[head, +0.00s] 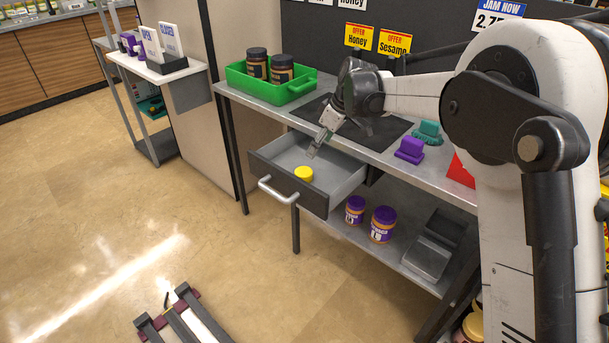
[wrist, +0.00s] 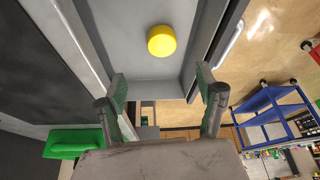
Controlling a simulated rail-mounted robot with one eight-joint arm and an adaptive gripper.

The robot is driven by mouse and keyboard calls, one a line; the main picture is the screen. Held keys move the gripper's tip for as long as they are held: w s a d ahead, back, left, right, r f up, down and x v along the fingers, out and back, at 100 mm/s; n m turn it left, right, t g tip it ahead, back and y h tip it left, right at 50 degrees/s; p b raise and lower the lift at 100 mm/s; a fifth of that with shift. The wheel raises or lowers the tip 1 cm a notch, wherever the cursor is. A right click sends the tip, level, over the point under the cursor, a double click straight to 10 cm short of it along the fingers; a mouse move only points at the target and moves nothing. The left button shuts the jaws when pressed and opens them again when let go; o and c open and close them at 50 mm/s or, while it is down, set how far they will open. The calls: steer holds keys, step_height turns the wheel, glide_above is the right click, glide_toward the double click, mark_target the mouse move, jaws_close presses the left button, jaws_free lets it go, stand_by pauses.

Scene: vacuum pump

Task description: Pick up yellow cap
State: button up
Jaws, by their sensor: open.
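The yellow cap (head: 304,173) is small and round and lies in the open drawer (head: 335,196), near its front. In the wrist view the yellow cap (wrist: 161,40) sits on the grey drawer floor, beyond my fingertips. My gripper (head: 317,151) is at the drawer's back left part, up and to the right of the cap in the head view. In the wrist view my gripper (wrist: 160,82) is open, with its two green-padded fingers apart and nothing between them. The cap is apart from both fingers and fully visible in the wrist view.
A green tray (head: 237,78) with two dark jars stands on the counter. A purple object (head: 410,149) and a teal object (head: 428,132) are to the right. Purple-lidded jars (head: 383,224) stand on the lower shelf.

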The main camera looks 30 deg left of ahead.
steer(key=b, duration=0.1)
glide_toward(304, 171)
steer(key=x, duration=0.5)
steer(key=shift+w, duration=0.15)
steer(key=shift+b+x, duration=0.8)
steer(key=shift+x, duration=1.85)
steer(key=shift+s+r, duration=0.1)
steer(key=shift+s, duration=0.1)
steer(key=shift+c, duration=0.5)
steer(key=c, duration=1)
